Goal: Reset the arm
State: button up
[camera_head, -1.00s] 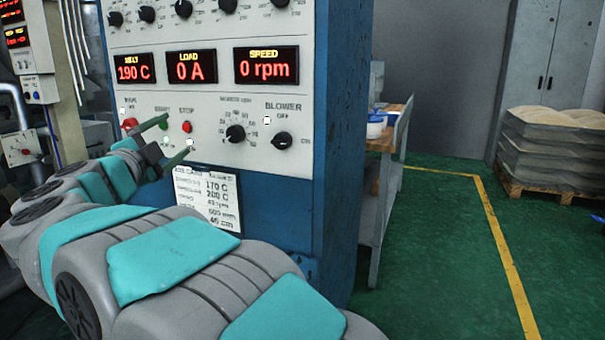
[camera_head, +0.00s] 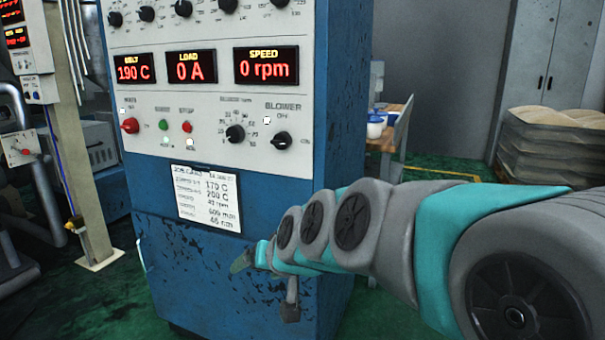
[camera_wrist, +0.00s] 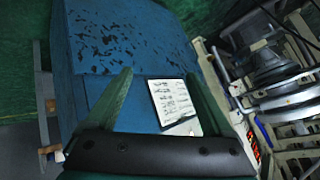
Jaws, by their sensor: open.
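My grey and teal arm (camera_head: 395,235) reaches in from the right edge in the head view, in front of the lower part of a blue control cabinet (camera_head: 185,270). My gripper (camera_head: 243,262) is at its far end, below the job card (camera_head: 208,198). In the wrist view my gripper (camera_wrist: 160,76) has its two green fingers spread, with nothing between them but the cabinet behind. The job card (camera_wrist: 172,102) shows near the right finger there. Contact with the cabinet cannot be judged.
The panel's displays (camera_head: 266,66) read 190 C, 0 A and 0 rpm. A red knob (camera_head: 130,125) and the buttons and dials are unobstructed. A post (camera_head: 75,160) stands at left. Stacked sacks (camera_head: 545,150) and a table with white tubs (camera_head: 376,128) are at right.

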jog(key=s+d+f+g+h, duration=0.2)
jog(key=s+d+f+g, duration=0.1)
jog(key=s+d, duration=0.4)
jog(key=s+d+f+m+g+h, duration=0.1)
jog(key=s+d+f, duration=0.5)
jog(key=s, duration=0.6)
jog(key=s+d+f+g+h, duration=0.2)
jog(key=s+d+f+g, duration=0.3)
jog(key=s+d, duration=0.5)
jog(key=shift+h, duration=0.4)
